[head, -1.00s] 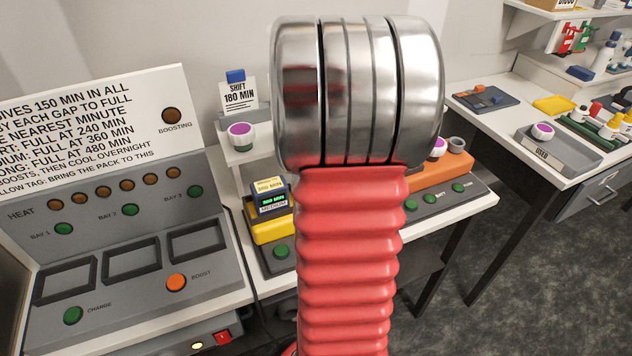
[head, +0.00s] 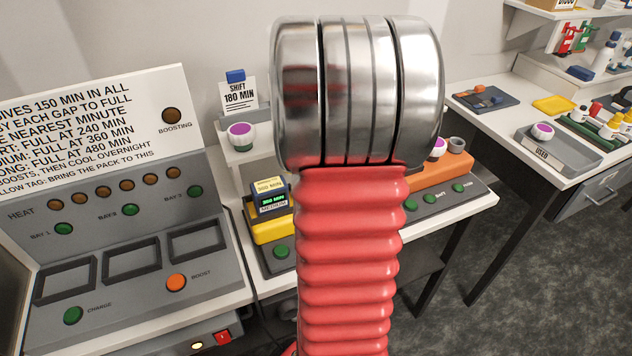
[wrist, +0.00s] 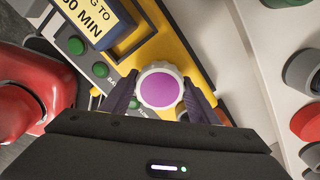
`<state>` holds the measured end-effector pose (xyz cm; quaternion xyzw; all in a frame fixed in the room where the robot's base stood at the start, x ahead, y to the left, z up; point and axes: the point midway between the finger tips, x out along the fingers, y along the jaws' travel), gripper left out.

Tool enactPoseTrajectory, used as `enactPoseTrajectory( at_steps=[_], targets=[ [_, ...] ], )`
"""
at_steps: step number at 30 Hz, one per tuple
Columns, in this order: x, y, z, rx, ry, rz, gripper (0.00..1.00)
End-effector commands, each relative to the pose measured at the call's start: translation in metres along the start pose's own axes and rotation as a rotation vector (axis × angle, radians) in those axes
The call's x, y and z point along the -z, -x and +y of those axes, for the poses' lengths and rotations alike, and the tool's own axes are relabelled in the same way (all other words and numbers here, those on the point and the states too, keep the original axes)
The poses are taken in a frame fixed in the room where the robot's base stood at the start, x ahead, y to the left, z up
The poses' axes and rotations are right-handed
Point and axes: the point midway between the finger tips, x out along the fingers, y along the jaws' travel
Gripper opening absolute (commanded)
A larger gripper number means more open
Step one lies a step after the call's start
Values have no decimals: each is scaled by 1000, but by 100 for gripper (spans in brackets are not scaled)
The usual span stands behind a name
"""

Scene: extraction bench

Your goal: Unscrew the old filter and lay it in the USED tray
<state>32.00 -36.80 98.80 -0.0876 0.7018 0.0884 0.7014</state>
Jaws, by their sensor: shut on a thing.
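A white ribbed filter with a purple top (wrist: 160,88) is between the two dark fingers of my gripper (wrist: 158,95) in the wrist view. My gripper is shut on it from both sides. The filter is over a yellow unit (wrist: 180,45); I cannot tell whether it is still seated there or lifted. In the head view my red arm hides my gripper and this filter. The USED tray (head: 556,158) is grey and stands on the right-hand bench. Another purple-topped filter (head: 542,131) is in it.
Another purple-topped filter (head: 240,134) stands on a small shelf by the SHIFT sign. One (head: 438,148) is at an orange unit (head: 440,169), beside a grey cup-like part (head: 457,145). A blue box with a green display (head: 270,198) stands close to the held filter.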

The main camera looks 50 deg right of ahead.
Motion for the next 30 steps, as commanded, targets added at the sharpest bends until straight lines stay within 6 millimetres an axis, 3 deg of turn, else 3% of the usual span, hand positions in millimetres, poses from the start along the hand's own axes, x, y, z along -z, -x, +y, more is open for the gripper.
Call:
enactPoseTrajectory(
  at_steps=[5, 11, 23, 30],
  targets=[
    [0, 0, -1, 2, 0, 0, 28],
    [0, 0, -1, 3, 52, 0, 28],
    [0, 1, -2, 5, 356, 1, 29],
    [0, 5, -3, 8, 354, 0, 29]
  ],
)
